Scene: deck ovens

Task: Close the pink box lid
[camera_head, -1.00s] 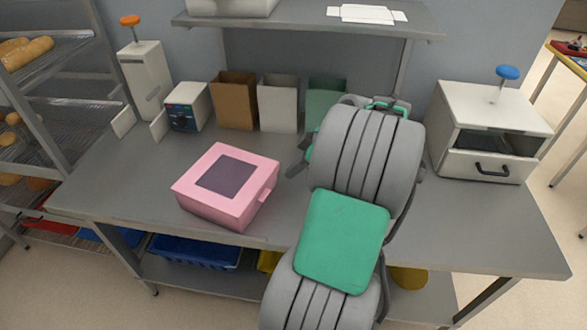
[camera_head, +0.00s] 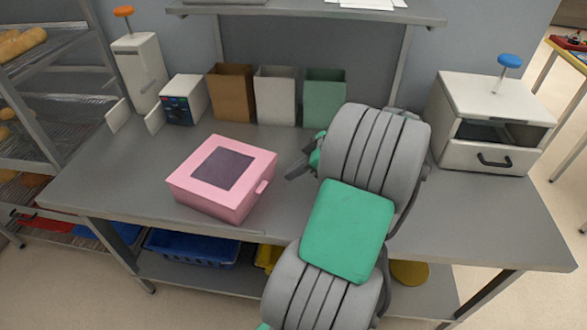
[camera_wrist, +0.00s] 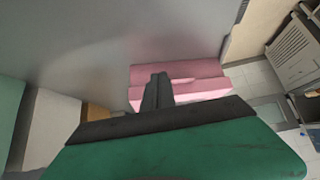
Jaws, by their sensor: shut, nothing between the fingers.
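The pink box (camera_head: 208,200) sits on the left half of the grey table. Its lid (camera_head: 240,156), with a dark window, lies flat over the top and looks down. A small pink tab (camera_head: 262,186) sticks out on the box's right side. My gripper (camera_head: 290,175) is to the right of the box, a little apart from it, with its fingers pointing left. In the wrist view my gripper (camera_wrist: 158,80) shows shut fingers with nothing between them, and the pink box (camera_wrist: 205,90) lies beyond them. Part of the gripper is hidden behind my arm in the head view.
A brown bin (camera_head: 232,95), a white bin (camera_head: 276,97) and a green bin (camera_head: 325,98) stand along the back of the table (camera_head: 480,225). A white drawer unit (camera_head: 490,120) is at the right. The table front beside the box is clear.

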